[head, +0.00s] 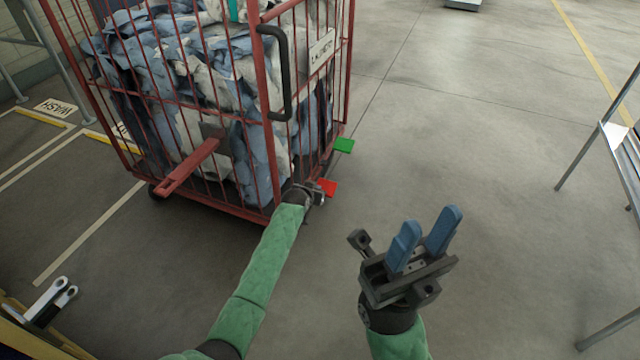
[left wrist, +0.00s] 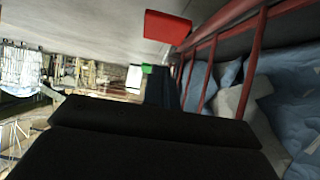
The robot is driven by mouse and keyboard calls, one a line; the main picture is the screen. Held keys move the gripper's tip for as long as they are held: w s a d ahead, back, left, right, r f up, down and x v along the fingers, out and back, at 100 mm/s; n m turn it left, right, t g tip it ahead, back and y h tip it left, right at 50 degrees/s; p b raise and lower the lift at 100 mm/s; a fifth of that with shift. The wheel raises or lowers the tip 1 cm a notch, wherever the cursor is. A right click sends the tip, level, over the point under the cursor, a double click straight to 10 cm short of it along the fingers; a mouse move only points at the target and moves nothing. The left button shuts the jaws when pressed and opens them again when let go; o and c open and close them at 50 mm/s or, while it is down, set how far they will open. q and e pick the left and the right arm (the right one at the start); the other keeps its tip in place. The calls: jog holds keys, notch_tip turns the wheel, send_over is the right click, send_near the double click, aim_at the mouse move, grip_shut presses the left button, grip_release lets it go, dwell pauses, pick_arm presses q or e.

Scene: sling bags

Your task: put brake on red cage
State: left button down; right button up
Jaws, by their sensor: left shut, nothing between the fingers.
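The red cage (head: 265,120) is a wheeled wire cart filled with blue and white laundry, at the upper left of the head view. A red pedal (head: 327,187) and a green pedal (head: 344,145) stick out low on its right side. In the left wrist view the red pedal (left wrist: 167,27) is at the top and the green pedal (left wrist: 147,69) is farther off. My left gripper (head: 318,195) is shut and empty, close beside the red pedal; contact cannot be told. My right gripper (head: 424,238) is open and empty over the floor, right of the cage.
A red bar (head: 188,168) juts from the cage's front. A black handle (head: 279,75) is on its corner. A metal-legged rack (head: 612,135) stands at the right edge. The floor between the cage and that rack is clear.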

pick_arm(q)
jog(key=v, duration=0.2)
jog(key=shift+s+a+r+p, duration=0.1)
jog(key=shift+s+a+p, duration=0.05)
jog(key=shift+s+p, duration=0.2)
